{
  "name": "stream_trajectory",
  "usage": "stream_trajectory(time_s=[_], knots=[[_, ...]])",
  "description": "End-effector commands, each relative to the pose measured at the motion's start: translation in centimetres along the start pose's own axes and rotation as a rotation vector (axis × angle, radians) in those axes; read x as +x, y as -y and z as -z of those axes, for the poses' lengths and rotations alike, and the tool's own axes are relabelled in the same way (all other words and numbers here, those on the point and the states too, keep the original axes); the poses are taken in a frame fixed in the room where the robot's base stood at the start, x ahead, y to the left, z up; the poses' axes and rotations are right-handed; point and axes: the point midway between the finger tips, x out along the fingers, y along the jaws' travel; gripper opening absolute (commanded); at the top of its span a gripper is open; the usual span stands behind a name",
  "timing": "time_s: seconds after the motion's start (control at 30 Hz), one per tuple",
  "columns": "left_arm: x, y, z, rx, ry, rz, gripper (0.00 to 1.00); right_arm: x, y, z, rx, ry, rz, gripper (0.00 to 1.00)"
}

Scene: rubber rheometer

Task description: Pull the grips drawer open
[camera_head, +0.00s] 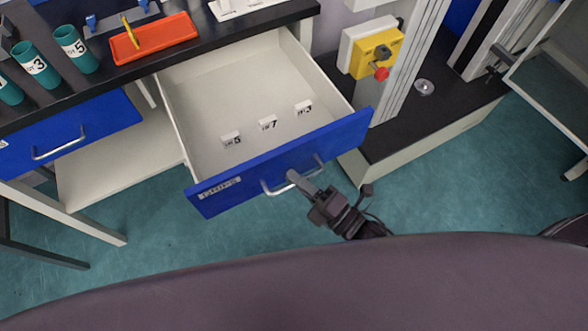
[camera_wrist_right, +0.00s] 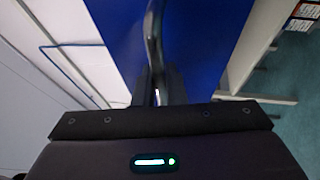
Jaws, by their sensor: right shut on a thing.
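The grips drawer (camera_head: 340,139) has a blue front with a label at its left end and a silver bar handle (camera_head: 270,190). It stands pulled out from under the black worktop, and its pale inside shows. My right gripper (camera_head: 300,180) is shut on the handle at the drawer front. In the right wrist view the handle (camera_wrist_right: 153,40) runs down between the fingers against the blue front (camera_wrist_right: 205,45). Small white numbered labels (camera_head: 268,122) stand inside the drawer. My left gripper is not in view.
The black worktop (camera_head: 200,60) holds an orange tray (camera_head: 153,40) and teal cylinders (camera_head: 75,48). Another blue drawer (camera_head: 70,135) is shut at left. A machine with a yellow box and red button (camera_head: 381,73) stands close on the right. Teal floor lies in front.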

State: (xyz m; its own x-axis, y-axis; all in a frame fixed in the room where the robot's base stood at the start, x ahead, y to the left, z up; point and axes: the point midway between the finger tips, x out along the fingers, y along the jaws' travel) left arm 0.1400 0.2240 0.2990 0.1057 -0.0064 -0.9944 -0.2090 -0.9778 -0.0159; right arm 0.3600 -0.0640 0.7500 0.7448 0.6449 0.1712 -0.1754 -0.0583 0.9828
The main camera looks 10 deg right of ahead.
Motion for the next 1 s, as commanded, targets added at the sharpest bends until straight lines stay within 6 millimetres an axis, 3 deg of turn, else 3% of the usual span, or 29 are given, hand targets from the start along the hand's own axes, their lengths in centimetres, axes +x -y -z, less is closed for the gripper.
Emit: stream_trajectory(time_s=[0.3, 0.33, 0.5, 0.77, 1.0], knots=[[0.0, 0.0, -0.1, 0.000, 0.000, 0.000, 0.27, -0.1, 0.1, 0.0, -0.001, 0.001, 0.001, 0.00], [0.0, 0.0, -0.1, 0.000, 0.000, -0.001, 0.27, -0.1, 0.1, 0.0, -0.001, 0.001, 0.001, 0.13], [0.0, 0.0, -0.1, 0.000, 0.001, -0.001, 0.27, 0.0, 0.0, 0.0, -0.001, 0.001, 0.001, 0.32], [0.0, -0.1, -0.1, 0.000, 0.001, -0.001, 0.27, -0.2, 0.0, 0.0, 0.000, 0.000, 0.000, 0.32], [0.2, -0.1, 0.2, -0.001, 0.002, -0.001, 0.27, -3.4, 0.2, 0.1, 0.002, -0.001, 0.006, 0.32]])
